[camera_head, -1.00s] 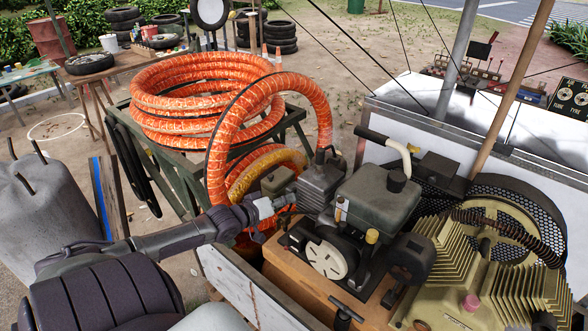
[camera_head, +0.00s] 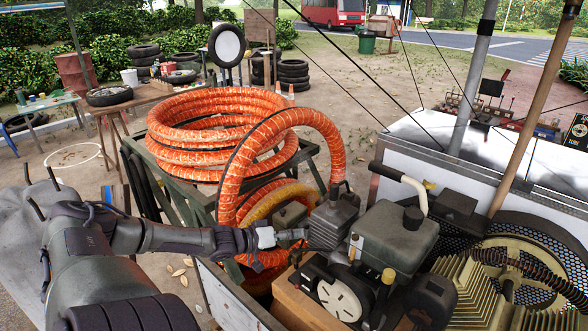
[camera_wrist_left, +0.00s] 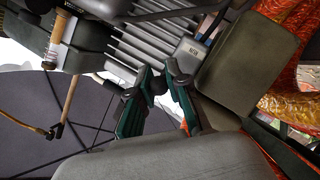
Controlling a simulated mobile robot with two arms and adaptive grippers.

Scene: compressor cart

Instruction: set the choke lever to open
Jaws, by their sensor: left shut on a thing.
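The small engine stands on the cart with its dark green tank (camera_head: 390,238), finned cylinder (camera_head: 333,222) and white round starter disc (camera_head: 340,299). My left gripper (camera_head: 292,238) reaches in from the left, low beside the cylinder. In the left wrist view its two green-padded fingers (camera_wrist_left: 156,82) close around a small dark knob (camera_wrist_left: 158,86), which appears to be the choke lever, next to the cooling fins (camera_wrist_left: 150,35). The fingers hide most of the lever, so I cannot tell its setting. My right gripper is not in view.
An olive box (camera_wrist_left: 240,70) sits close to the fingers, and a grey rounded housing (camera_wrist_left: 170,160) lies below them. Coiled orange hose (camera_head: 215,120) rests on a green frame behind my left arm. A gold finned compressor (camera_head: 500,290) stands at the right.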

